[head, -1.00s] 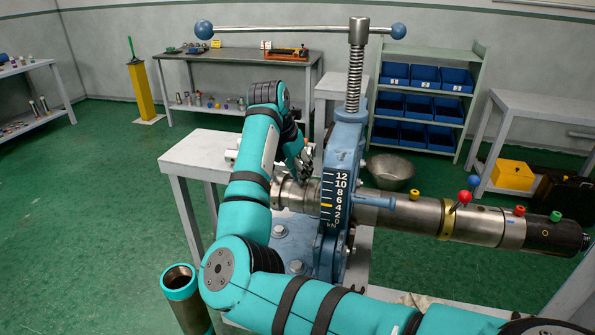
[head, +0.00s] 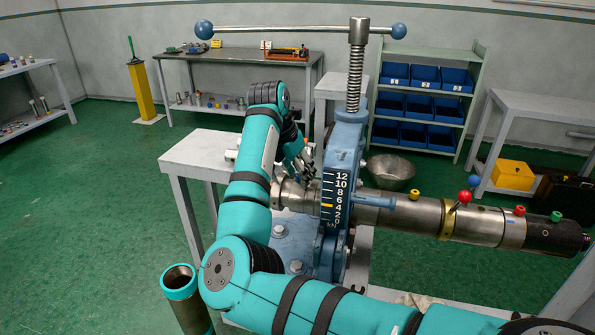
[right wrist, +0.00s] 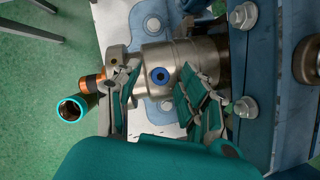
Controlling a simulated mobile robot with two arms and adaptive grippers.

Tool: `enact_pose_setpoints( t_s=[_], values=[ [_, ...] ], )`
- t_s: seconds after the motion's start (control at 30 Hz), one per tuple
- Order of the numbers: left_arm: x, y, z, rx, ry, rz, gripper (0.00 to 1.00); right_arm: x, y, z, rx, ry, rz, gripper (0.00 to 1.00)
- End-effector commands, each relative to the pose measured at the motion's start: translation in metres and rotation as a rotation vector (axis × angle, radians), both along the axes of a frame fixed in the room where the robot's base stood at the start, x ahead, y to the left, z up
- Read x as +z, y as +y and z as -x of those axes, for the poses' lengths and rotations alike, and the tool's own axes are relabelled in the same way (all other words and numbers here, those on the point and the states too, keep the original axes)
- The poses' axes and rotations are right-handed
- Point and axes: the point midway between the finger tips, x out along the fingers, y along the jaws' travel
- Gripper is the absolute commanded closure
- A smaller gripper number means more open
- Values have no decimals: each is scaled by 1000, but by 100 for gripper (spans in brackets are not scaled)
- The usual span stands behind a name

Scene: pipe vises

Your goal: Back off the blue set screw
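The blue set screw (right wrist: 160,76) shows in the right wrist view as a blue ring with a dark socket. It sits in the side of a metal collar fitting (right wrist: 183,56) beside the blue vise frame. In the head view the right gripper (head: 300,160) is just above the fitting (head: 292,194), left of the vise (head: 330,245); the screw cannot be made out there. My left gripper is not in view.
A long pipe (head: 480,222) with several coloured knobs extends right from the vise. A metal bowl (head: 391,171) is behind it. An open teal-rimmed tube (head: 181,285) stands at the lower left. Blue bins (head: 416,105) fill a back shelf.

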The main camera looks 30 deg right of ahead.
Motion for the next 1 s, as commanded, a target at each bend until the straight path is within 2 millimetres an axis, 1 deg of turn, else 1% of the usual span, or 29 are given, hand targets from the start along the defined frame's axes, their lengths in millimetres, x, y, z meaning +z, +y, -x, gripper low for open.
enact_pose_setpoints(
  t_s=[0.17, 0.27, 0.37, 0.5, 0.6, 0.7, 0.8, 1.0],
  values=[
    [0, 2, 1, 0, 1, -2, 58, 1, 0, 0, 0, -1, 1, 58],
    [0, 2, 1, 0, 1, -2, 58, 8, 3, 0, 1, -3, 1, 58],
    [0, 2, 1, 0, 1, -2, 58, 21, 9, 1, 2, -4, 0, 58],
    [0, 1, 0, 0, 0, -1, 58, 44, 17, 4, 2, -4, 0, 58],
    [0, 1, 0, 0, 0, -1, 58, 57, 23, 5, 1, -3, 0, 58],
    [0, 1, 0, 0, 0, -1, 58, 65, 26, 7, 0, -1, 0, 58],
    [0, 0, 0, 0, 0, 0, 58, 69, 28, 7, 0, -1, 0, 58],
    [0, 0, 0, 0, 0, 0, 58, 69, 28, 8, 0, 0, 0, 58]
  ],
)
